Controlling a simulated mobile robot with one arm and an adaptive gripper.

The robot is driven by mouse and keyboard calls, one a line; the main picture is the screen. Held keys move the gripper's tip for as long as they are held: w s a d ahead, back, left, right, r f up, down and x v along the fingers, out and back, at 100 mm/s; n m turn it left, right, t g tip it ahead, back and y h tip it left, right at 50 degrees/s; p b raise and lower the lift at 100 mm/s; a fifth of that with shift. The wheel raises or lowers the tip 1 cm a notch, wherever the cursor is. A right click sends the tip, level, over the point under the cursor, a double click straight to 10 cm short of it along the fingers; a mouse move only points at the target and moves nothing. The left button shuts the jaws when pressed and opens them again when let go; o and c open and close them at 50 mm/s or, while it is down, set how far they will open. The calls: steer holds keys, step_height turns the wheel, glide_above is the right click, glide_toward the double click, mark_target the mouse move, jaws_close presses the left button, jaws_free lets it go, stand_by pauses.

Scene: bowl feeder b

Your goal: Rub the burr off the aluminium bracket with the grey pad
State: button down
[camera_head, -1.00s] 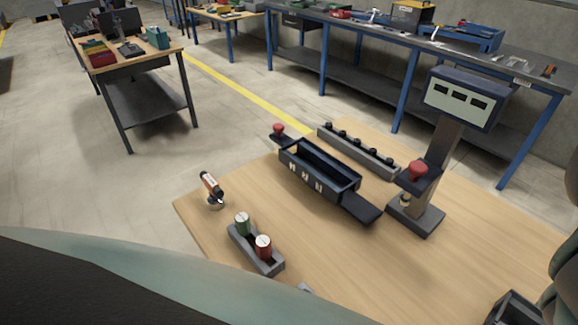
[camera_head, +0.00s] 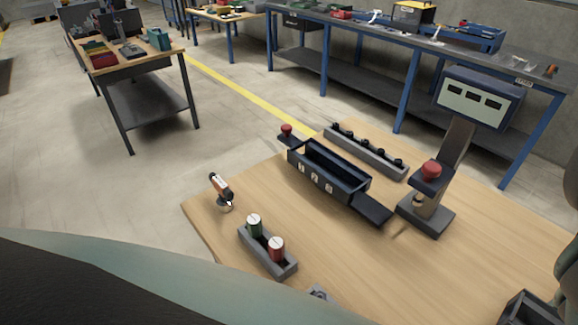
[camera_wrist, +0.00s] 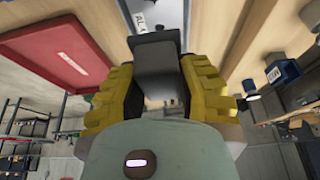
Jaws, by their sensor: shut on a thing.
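My gripper (camera_wrist: 157,82) shows in the wrist view with yellow ribbed fingers on both sides. It is shut on a dark grey block (camera_wrist: 157,52), which may be the grey pad; its far end is hard to make out. My gripper does not show in the head view. I cannot make out the aluminium bracket or its burr for certain. A small grey piece (camera_head: 318,293) shows at the bottom of the head view, mostly cut off by my own body, and I cannot tell what it is.
The wooden table (camera_head: 440,270) carries a dark long box (camera_head: 330,172), a grey rail with black knobs (camera_head: 366,152), a post with a display (camera_head: 478,97), and a grey holder (camera_head: 268,251) with green and red cylinders. A dark bin (camera_head: 522,308) stands lower right. The front middle looks clear.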

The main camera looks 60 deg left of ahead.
steer(key=shift+w+r, duration=0.1)
steer(key=shift+r, duration=0.1)
steer(key=shift+r, duration=2.9)
steer(key=w+a+r+n+t+y+p, duration=0.1)
steer(key=w+a+n, duration=0.25)
steer(key=a, duration=0.45)
steer(key=w+a+r+n+t+y+p, duration=0.1)
steer(key=w+a+n, duration=0.25)
steer(key=a, duration=0.55)
steer(key=w+a+r+n+t+p, duration=0.1)
steer(key=w+a+n+t, duration=0.2)
steer(key=a, duration=0.5)
steer(key=s+a+n+y, duration=0.3)
steer(key=a+n, duration=0.4)
steer(key=a, duration=0.6)
step_height(320, 180, up, 37)
steer(key=p, duration=3.8)
steer(key=shift+g+p, duration=0.3)
steer(key=shift+g, duration=0.1)
